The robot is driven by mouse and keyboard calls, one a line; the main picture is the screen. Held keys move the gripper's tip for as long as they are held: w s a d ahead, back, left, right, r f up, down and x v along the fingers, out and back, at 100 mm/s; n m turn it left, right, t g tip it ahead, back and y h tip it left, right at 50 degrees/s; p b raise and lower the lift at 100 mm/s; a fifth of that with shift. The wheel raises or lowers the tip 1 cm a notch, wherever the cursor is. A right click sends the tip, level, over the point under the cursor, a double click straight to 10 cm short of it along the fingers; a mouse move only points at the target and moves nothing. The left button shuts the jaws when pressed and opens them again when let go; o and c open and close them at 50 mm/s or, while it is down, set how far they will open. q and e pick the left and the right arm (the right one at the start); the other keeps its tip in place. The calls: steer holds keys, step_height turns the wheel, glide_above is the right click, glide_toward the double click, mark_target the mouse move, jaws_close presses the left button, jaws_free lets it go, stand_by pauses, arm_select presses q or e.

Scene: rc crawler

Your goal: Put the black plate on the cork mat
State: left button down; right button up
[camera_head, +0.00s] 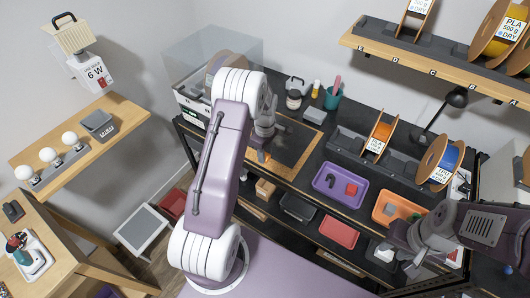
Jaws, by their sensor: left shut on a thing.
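A small orange spot shows at the fingertips. My right gripper (390,252) is at the bench's front right, below the orange tray, away from the mat; its fingers are too unclear to judge.
A purple tray (325,196) with small parts and an orange tray (382,216) stand right of the mat. Filament spools (378,138) stand behind them. A printer-like machine (190,103) is at left.

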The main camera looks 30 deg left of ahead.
arm_select(q)
steer(key=c, duration=1.1)
jaws_free()
steer(key=shift+o, duration=0.7)
steer(key=shift+s+d, duration=0.1)
steer(key=shift+s, duration=0.05)
steer(key=shift+r, duration=0.1)
